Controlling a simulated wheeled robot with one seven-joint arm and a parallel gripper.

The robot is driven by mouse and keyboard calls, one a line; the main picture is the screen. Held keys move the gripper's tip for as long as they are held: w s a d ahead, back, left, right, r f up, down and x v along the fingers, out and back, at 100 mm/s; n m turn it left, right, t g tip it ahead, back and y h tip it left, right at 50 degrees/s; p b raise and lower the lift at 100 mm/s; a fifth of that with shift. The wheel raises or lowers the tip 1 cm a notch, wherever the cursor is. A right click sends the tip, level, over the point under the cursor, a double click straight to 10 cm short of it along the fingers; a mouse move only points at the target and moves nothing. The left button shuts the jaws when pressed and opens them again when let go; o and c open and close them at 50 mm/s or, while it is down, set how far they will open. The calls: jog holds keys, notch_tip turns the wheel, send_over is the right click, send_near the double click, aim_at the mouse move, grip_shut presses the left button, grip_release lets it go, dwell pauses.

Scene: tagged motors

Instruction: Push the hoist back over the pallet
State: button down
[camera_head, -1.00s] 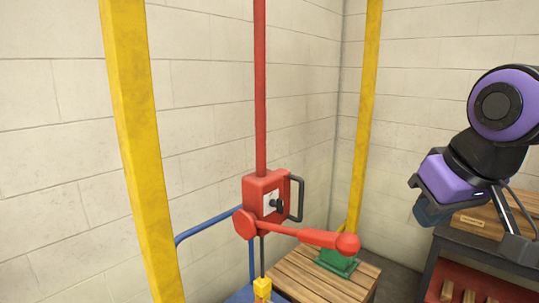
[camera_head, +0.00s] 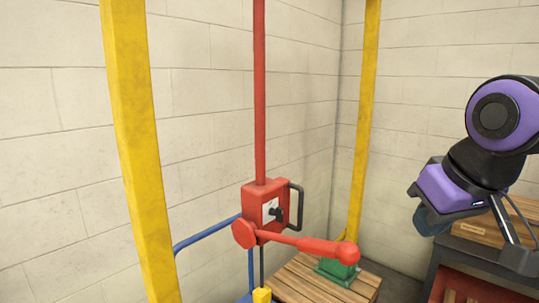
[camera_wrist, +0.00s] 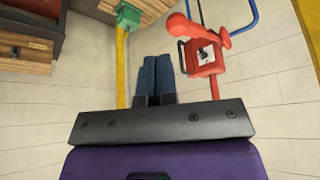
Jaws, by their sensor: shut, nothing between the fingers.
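The red hoist (camera_head: 266,208) hangs from a red pole, with a dark grab handle (camera_head: 298,205) on its right side and a long red lever (camera_head: 305,242) ending in a ball. It hangs left of the slatted wooden pallet (camera_head: 300,283), with the lever reaching across in front of it. A yellow block (camera_head: 262,295) hangs below. The hoist also shows in the wrist view (camera_wrist: 203,60). My gripper (camera_head: 428,222) is at the right, apart from the hoist. In the wrist view its fingers (camera_wrist: 155,78) are together and empty.
A green motor (camera_head: 338,270) sits on the pallet. Yellow posts stand at left (camera_head: 140,150) and behind the pallet (camera_head: 362,130). A blue rail (camera_head: 205,233) is behind the hoist. A dark bench (camera_head: 445,262) with a wooden crate (camera_head: 475,235) is at right. Block walls close the corner.

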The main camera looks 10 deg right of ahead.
jog(key=c, duration=1.5)
grip_release()
jog(key=shift+c, duration=0.2)
jog(key=o, duration=0.5)
jog(key=w, duration=0.2)
jog(key=shift+w+d+f+t, duration=0.15)
jog(key=shift+w+d+t, duration=0.1)
jog(key=shift+w+t, duration=0.1)
jog(key=shift+c, duration=0.2)
jog(key=w+d+f+t+h, duration=0.1)
jog(key=w+d+f+t, duration=0.15)
jog(key=w, duration=0.95)
jog(key=n+t+y, duration=0.3)
jog(key=n+t, duration=0.1)
jog(key=t, duration=0.1)
send_near(302, 209)
jog(key=s+d+r, duration=0.2)
jog(key=d+r, duration=0.3)
notch_tip(302, 209, down, 9)
jog(key=w+a+n+t+y, duration=0.1)
jog(key=w+a+t+y, duration=0.15)
jog(key=y, duration=0.35)
jog(key=shift+t, duration=0.25)
jog(key=x, duration=1)
jog(key=shift+w+d, duration=0.1)
jog(key=shift+w, duration=0.2)
